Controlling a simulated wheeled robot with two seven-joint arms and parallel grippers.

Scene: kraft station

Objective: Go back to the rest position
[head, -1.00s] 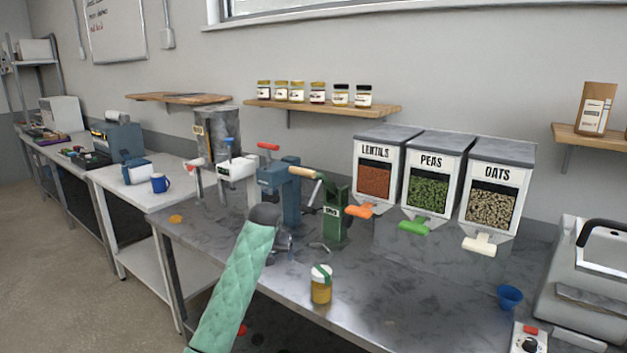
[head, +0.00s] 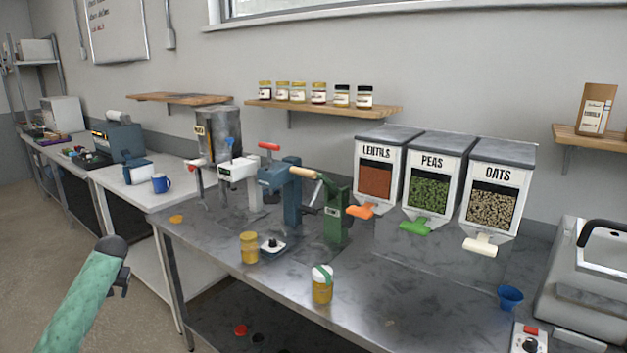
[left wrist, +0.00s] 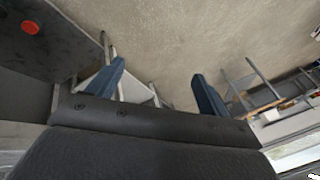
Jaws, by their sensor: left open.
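My left gripper (head: 122,281) is at the lower left of the head view, clear of the table and over the floor in front of it. In the left wrist view its two blue fingers (left wrist: 158,88) stand wide apart with nothing between them, only floor and table legs beyond. My left arm wears a green quilted sleeve. My right gripper shows in neither view.
The grey metal table (head: 425,300) bears a yellow jar (head: 249,248), a jar with a white and green lid (head: 322,285), a small scale-like device (head: 271,246), several hand presses and a blue cup (head: 510,297). Grain dispensers (head: 430,185) stand behind. A white table (head: 150,195) adjoins at left.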

